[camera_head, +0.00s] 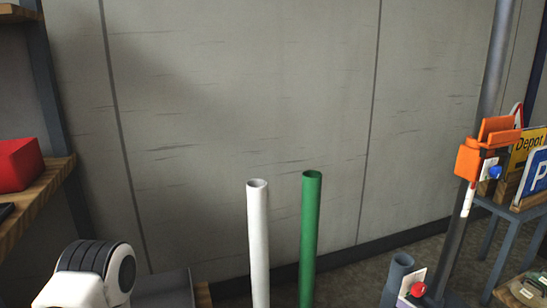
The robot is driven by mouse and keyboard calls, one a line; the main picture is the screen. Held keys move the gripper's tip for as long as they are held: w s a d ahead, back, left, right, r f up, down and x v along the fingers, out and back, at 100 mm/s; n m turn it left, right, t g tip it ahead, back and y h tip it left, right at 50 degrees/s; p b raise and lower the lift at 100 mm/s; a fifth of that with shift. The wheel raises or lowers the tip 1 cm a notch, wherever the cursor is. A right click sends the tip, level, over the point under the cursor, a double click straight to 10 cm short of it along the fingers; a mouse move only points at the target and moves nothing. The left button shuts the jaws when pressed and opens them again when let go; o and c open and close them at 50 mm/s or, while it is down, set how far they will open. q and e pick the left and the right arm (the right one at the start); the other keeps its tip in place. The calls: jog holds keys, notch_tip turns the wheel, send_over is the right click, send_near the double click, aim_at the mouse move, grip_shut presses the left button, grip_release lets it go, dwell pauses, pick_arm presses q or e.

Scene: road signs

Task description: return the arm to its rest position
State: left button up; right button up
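A white and black rounded part, which looks like a link of my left arm, shows at the lower left corner of the head view. Neither of my grippers is in view, so what they hold cannot be seen. A white tube (258,240) and a green tube (310,240) stand upright side by side at the bottom middle, apart from each other. Their lower ends are cut off by the frame.
A wooden shelf (40,205) with a red box (17,165) is at the left. At the right stand a dark post with an orange clamp (468,162), a grey-blue tube (396,275), and yellow and blue signs (538,175) on a stand. A grey wall (240,90) is behind.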

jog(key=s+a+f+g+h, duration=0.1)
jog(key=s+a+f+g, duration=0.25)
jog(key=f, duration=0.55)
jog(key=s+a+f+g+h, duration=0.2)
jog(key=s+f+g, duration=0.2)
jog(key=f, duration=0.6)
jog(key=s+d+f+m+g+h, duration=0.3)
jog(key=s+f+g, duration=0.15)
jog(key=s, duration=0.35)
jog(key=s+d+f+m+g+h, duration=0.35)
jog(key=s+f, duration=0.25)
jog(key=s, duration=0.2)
pick_arm(q)
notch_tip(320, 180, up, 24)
jog(key=p, duration=2.4)
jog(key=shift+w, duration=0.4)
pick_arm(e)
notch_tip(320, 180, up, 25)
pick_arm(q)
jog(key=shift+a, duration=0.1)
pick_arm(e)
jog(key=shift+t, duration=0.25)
